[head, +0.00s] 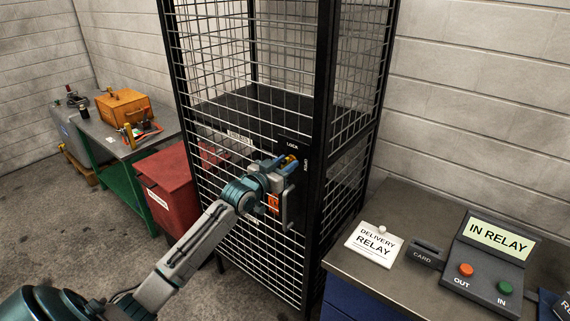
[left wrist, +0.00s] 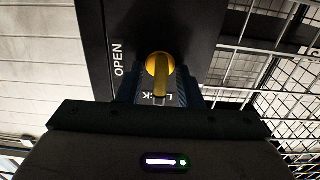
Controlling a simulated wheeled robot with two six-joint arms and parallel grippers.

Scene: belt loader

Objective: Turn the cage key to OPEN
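The yellow cage key (head: 291,162) sits on a black lock plate (head: 292,145) on the cage's front corner, marked LOCK at the top and OPEN at the right. In the left wrist view the key (left wrist: 158,70) has a round knob and a bar pointing to the LOCK label; the OPEN label (left wrist: 118,58) is off to the left. My left gripper (head: 284,166) is at the plate. In the left wrist view its dark blue fingers (left wrist: 161,92) stand open on either side of the key's bar, with gaps visible. My right gripper is not in view.
The tall wire cage (head: 325,110) has a door handle (head: 287,210) below the plate. A counter (head: 397,205) with a relay box (head: 490,262) and card slot (head: 426,253) is at right. A red bin (head: 172,188) and green workbench (head: 125,180) are at left.

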